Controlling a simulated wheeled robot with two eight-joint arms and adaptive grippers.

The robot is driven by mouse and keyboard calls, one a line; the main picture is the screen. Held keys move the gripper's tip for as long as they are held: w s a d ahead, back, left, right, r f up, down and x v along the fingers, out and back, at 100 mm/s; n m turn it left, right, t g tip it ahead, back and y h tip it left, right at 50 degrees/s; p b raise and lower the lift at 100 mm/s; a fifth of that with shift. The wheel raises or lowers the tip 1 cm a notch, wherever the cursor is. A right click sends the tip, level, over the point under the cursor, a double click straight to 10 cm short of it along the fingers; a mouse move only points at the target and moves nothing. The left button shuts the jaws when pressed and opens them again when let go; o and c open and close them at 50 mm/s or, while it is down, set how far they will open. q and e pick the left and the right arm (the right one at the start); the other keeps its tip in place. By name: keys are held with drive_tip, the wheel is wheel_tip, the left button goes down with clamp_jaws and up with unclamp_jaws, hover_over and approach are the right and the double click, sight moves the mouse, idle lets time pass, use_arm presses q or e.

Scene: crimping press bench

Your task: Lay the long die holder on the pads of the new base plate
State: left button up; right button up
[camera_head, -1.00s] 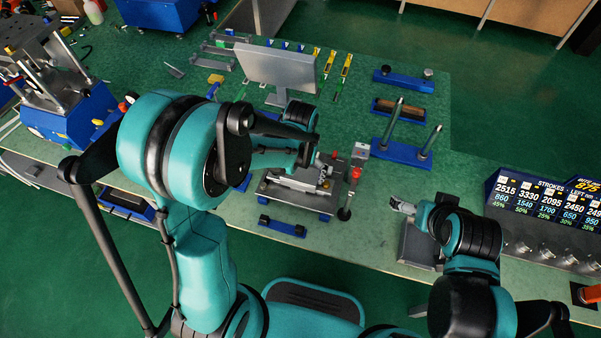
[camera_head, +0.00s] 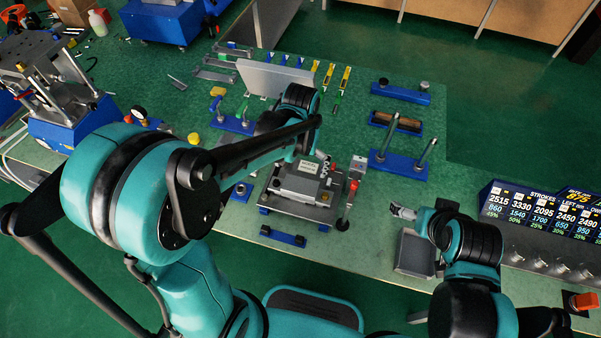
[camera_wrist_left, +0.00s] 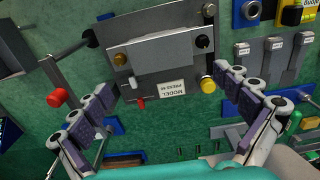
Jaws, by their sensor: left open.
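The new base plate (camera_head: 272,204) is a grey plate near the bench's front edge. It also shows in the left wrist view (camera_wrist_left: 188,88), with a white label and red, yellow and black knobs. The long die holder seems to be the plain grey block (camera_head: 300,188) lying across the plate; it also shows in the left wrist view (camera_wrist_left: 170,58). The pads under it are hidden. My left gripper (camera_head: 324,161) is above the plate's back right; its fingers are spread and empty in the left wrist view (camera_wrist_left: 168,86). My right gripper (camera_head: 403,211) is away to the right, its opening unclear.
A red-topped post (camera_head: 349,200) stands just right of the plate. A blue stand with two upright rods (camera_head: 405,162) is behind right. A blue bar (camera_head: 283,236) lies in front. A grey bin (camera_head: 415,252) sits below my right gripper. A large grey panel (camera_head: 275,78) stands behind.

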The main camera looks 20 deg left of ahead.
use_arm(q)
drive_tip(key=s+a+r+t, duration=0.4)
drive_tip(key=s+r+t, duration=0.3)
drive_tip(key=s+r, duration=0.2)
drive_tip(key=shift+s+a+r, duration=0.3)
drive_tip(key=shift+s+a, duration=0.05)
drive_tip(key=shift+s, duration=0.3)
drive_tip(key=shift+f, duration=0.1)
wheel_tip(320, 180, down, 2)
drive_tip(key=shift+f+b, duration=0.2)
drive_tip(key=shift+b, duration=0.95)
